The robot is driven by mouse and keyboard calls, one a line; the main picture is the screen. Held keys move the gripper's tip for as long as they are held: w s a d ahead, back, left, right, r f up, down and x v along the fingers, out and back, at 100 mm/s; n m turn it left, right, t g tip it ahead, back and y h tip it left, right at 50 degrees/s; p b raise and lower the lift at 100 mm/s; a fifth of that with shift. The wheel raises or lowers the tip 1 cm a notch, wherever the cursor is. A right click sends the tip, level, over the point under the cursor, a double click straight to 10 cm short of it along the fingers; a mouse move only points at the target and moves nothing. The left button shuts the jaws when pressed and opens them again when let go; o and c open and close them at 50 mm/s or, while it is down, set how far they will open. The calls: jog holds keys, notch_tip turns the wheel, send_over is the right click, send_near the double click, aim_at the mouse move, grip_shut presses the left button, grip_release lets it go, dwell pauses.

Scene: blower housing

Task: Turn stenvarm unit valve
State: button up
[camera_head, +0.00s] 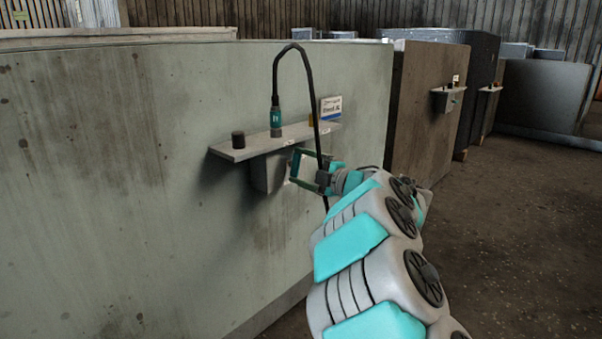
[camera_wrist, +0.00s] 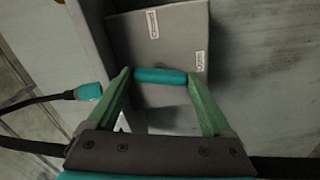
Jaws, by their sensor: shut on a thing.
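A grey box (camera_head: 264,176), the only part here that could carry the valve, hangs under a shelf on the pale green housing wall. In the wrist view the box (camera_wrist: 180,28) shows two small white labels, too small to read. A teal bar (camera_wrist: 160,76), seemingly the valve handle, lies across its face. My gripper (camera_head: 296,165) is in front of the box, with its green fingers at the two ends of the bar. In the wrist view my gripper (camera_wrist: 160,80) is shut on the bar. The bar's mounting behind is hidden.
The cable hangs close beside my gripper. A brown housing (camera_head: 420,115) stands farther right. The floor (camera_head: 500,220) at right is clear.

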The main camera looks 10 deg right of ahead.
jog(key=shift+n, duration=0.5)
jog(key=o, duration=1.1)
jog(key=shift+o, duration=0.2)
jog(key=v, duration=0.7)
jog(key=shift+s+d+p, duration=0.2)
jog(key=shift+s+p, duration=0.1)
